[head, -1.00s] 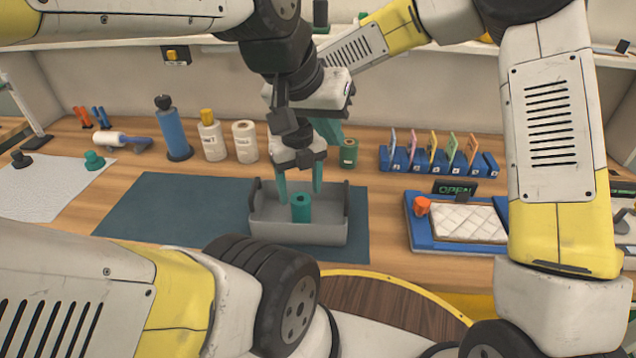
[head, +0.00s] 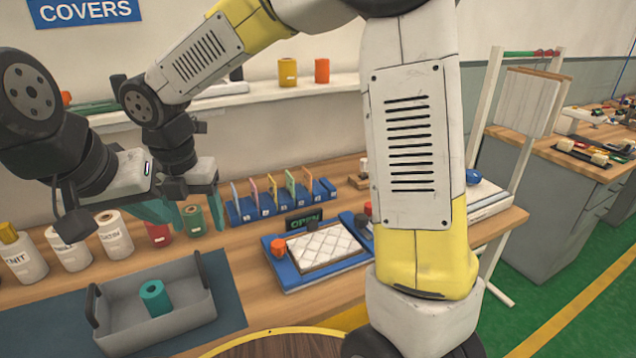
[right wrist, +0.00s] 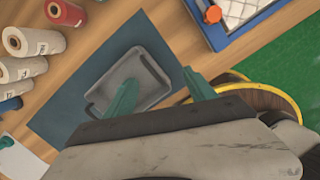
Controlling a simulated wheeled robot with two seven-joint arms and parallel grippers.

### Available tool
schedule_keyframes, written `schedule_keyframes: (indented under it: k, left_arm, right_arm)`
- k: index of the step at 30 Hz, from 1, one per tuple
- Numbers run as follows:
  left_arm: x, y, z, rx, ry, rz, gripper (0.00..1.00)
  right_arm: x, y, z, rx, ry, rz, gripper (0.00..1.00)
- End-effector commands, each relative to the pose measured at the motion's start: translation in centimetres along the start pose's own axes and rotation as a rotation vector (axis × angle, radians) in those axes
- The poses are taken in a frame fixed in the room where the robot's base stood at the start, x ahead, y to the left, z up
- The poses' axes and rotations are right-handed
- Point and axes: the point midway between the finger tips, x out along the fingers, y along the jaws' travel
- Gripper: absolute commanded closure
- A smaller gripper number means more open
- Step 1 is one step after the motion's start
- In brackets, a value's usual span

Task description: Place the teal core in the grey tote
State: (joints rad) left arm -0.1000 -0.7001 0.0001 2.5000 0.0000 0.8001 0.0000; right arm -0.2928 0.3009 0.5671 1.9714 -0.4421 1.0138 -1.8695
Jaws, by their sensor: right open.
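The teal core (head: 155,299) stands upright on the floor of the grey tote (head: 187,326) in the head view. The tote also shows in the right wrist view (right wrist: 150,97), where the core cannot be made out and one finger covers part of the tote. My right gripper (right wrist: 162,87) is open and empty, raised above the tote. In the head view it (head: 209,208) is beyond my left gripper (head: 152,212), and the two partly overlap. The left gripper is also above the bench, apart from the core; its jaw opening is unclear.
The tote rests on a dark blue mat (head: 232,312). White rolls (head: 112,233), a red roll (head: 158,236) and a green roll (head: 193,221) stand behind. A blue tray (head: 284,277) with a quilted pad (head: 322,247) and a blue card rack (head: 245,212) are right.

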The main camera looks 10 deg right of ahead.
Motion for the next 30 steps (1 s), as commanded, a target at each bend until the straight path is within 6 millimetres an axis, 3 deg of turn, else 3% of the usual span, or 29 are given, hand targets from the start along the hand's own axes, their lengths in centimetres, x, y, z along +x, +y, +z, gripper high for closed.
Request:
schedule_keyframes:
  k: [1,8,12,18,24,30]
  left_arm:
    - [0.0,0.0,0.0,0.0,0.0,0.0,1.0]
    - [0.0,0.0,0.0,0.0,0.0,0.0,1.0]
    - [0.0,0.0,0.0,0.0,0.0,0.0,1.0]
    - [0.0,0.0,0.0,0.0,0.0,0.0,1.0]
    - [0.0,0.0,0.0,0.0,0.0,0.0,1.0]
    - [0.0,0.0,0.0,0.0,0.0,0.0,1.0]
  right_arm:
    - [-1.2,-2.3,0.7,0.169,-0.026,0.008,0.36]
    - [-5.0,-11.6,1.7,1.012,-0.071,0.101,0.36]
    - [-6.8,-16.7,1.1,1.53,-0.053,0.206,0.36]
    - [-8.6,-22.8,-1.1,2.236,0.075,0.396,0.36]
    - [-9.2,-25.9,-3.0,2.699,0.266,0.546,0.36]
    - [-9.3,-26.6,-3.6,2.846,0.355,0.591,0.36]
